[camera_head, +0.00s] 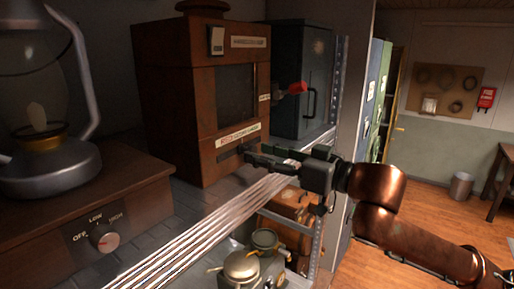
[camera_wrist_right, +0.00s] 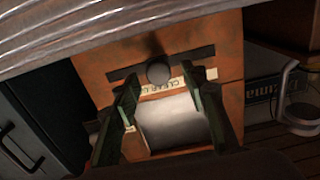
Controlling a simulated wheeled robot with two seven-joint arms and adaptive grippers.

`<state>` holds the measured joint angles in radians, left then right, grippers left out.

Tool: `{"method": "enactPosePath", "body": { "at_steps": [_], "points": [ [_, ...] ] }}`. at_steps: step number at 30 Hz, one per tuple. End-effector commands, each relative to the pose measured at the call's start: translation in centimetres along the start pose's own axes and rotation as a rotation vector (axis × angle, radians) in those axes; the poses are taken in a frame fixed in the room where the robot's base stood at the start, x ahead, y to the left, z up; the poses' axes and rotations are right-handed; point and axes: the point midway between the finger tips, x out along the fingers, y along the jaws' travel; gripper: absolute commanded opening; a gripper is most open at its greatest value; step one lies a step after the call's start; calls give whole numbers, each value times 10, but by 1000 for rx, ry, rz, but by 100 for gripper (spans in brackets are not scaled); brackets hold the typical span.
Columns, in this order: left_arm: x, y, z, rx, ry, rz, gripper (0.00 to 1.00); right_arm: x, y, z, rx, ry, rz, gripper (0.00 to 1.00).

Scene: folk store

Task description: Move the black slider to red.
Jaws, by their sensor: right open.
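A brown box-shaped cabinet (camera_head: 205,95) stands on the shelf. Its lower front carries a red and white label (camera_head: 238,134) above a dark slot. In the right wrist view the black slider is a round knob (camera_wrist_right: 158,73) in the dark slot (camera_wrist_right: 203,54), with a label reading "CLEAR" (camera_wrist_right: 175,86) beside it. My right gripper (camera_head: 260,153) is at the slot in the head view and blocks sight of the knob. In the right wrist view its fingers (camera_wrist_right: 160,93) are open on either side of the knob, with no clear contact. The left gripper is not in view.
A metal rail (camera_head: 200,232) runs along the shelf edge, below my right gripper. A lantern (camera_head: 45,165) on a box with a dial (camera_head: 104,237) stands at left. A dark locker (camera_head: 300,75) stands behind.

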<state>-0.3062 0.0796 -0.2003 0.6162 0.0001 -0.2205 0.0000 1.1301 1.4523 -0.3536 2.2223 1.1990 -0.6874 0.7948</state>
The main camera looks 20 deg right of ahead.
Motion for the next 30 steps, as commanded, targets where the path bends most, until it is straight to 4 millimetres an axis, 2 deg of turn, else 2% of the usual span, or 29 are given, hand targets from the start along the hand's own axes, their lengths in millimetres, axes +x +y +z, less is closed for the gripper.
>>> {"method": "enactPosePath", "body": {
  "at_steps": [6, 16, 30],
  "points": [
    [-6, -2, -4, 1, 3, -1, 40, 19, 2, -1, 0, 1, 3, 40],
    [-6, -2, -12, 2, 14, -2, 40, 21, 2, 0, -1, 1, 6, 40],
    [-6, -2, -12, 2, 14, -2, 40, 21, 2, 0, -1, 1, 6, 8]
  ]
}}
